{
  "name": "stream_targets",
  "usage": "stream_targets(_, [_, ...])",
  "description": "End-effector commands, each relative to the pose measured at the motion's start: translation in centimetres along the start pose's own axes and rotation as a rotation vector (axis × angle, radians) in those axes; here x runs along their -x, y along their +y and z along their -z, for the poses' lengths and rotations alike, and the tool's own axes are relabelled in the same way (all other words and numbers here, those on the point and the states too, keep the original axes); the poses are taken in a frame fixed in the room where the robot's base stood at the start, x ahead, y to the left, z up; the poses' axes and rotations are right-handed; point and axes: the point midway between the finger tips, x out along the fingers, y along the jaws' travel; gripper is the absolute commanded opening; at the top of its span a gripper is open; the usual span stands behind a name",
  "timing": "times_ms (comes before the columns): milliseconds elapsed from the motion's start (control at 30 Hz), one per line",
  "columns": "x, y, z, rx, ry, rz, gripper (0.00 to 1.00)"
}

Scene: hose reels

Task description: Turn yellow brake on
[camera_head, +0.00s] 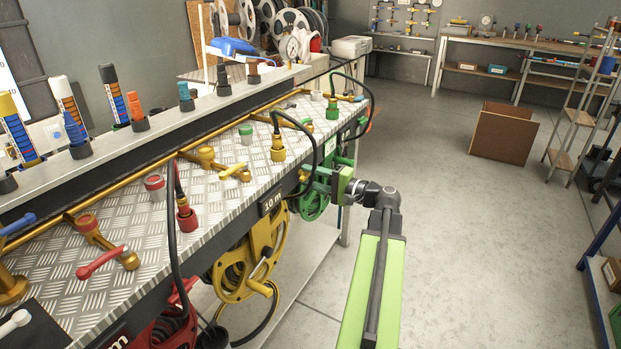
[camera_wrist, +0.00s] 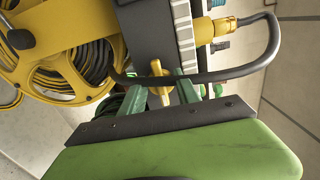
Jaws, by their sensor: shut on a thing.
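The yellow brake (camera_wrist: 157,74) is a small yellow knob on the dark front edge of the bench, beside the yellow reel (camera_wrist: 70,70). In the wrist view my gripper (camera_wrist: 160,88) has its green fingers on both sides of the knob and is shut on it. In the head view my gripper (camera_head: 318,182) is at the bench's front edge, to the right of and above the yellow reel (camera_head: 247,262). The brake's exact turn angle is hard to tell, and in the head view the brake cannot be made out clearly.
A black hose (camera_wrist: 225,74) loops from a yellow coupling (camera_wrist: 212,30) close in front of the knob. The green reel (camera_head: 313,203) is just behind my gripper, and a red reel (camera_head: 165,328) is at lower left. Open floor (camera_head: 470,230) lies right of my arm.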

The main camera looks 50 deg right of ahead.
Motion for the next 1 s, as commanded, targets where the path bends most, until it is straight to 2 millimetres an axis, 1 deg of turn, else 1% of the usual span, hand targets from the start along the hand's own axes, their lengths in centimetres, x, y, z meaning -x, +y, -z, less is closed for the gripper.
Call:
stream_targets(33, [0.0, 0.0, 0.0, -0.001, 0.000, 0.000, 0.00])
stream_targets(67, [0.0, 0.0, 0.0, -0.001, 0.000, 0.000, 0.39])
stream_targets(200, [0.0, 0.0, 0.0, 0.000, 0.001, 0.000, 0.58])
stream_targets(500, [0.1, 0.0, 0.0, 0.001, 0.001, 0.000, 0.58])
stream_targets(567, [0.5, 0.0, 0.0, 0.001, 0.001, 0.000, 0.58])
stream_targets(633, [1.4, 0.0, 0.0, 0.001, 0.002, 0.000, 0.58])
stream_targets(767, [4.5, 0.0, 0.1, 0.001, 0.006, 0.000, 0.58])
stream_targets(1000, [11.4, 0.0, 0.1, 0.001, 0.006, 0.000, 0.58])
